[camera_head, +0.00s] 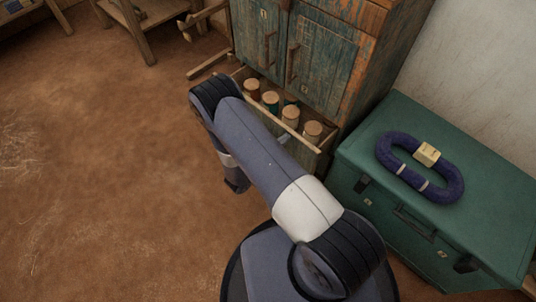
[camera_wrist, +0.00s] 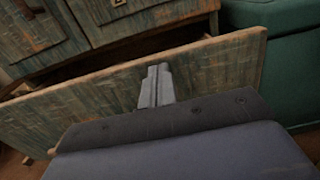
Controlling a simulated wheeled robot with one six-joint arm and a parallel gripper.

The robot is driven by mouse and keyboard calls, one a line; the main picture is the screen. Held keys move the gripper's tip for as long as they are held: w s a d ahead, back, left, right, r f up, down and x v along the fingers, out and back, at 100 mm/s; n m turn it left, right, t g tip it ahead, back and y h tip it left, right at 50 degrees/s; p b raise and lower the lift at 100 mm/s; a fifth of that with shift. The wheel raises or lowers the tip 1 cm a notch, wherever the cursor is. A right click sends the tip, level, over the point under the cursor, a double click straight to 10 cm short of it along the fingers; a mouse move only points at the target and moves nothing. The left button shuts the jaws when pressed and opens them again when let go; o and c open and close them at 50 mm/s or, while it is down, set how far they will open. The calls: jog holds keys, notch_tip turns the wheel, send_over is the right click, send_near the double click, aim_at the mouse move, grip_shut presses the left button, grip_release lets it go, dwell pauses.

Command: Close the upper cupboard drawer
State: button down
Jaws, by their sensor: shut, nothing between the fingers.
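The cupboard (camera_head: 325,55) has weathered blue-green doors. A drawer (camera_head: 302,139) below the doors is pulled out, with several pale-topped spools (camera_head: 290,115) standing in it. I cannot tell from these frames whether another drawer lies beneath it. In the wrist view the drawer's wooden front (camera_wrist: 215,68) spans the picture, tilted, with a dark gap behind its top edge. My gripper (camera_wrist: 157,75) is shut and empty, its fingertips against or just before the middle of that front. I cannot tell whether they touch. In the head view my arm hides part of the drawer front.
A green trunk (camera_head: 440,140) with a coil of dark blue yarn (camera_head: 420,168) on its lid stands close on the right. Wooden frame pieces (camera_head: 205,65) stand left of the cupboard. The earthen floor at the left is clear.

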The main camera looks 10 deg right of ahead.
jog(key=b+x, duration=0.2)
jog(key=x, duration=1)
jog(key=shift+w+d+b, duration=0.1)
jog(key=shift+d+b, duration=0.05)
jog(key=shift+b, duration=0.2)
jog(key=shift+w+d, duration=0.3)
jog(key=shift+d, duration=0.1)
jog(key=shift+w+r, duration=0.1)
jog(key=shift+a+b, duration=0.2)
jog(key=shift+b, duration=0.1)
jog(key=p+v, duration=0.1)
jog(key=v, duration=1.3)
jog(key=shift+d, duration=0.15)
jog(key=x, duration=1.3)
jog(key=shift+w+d+b, duration=0.1)
jog(key=shift+d+b, duration=0.2)
jog(key=shift+b, duration=0.1)
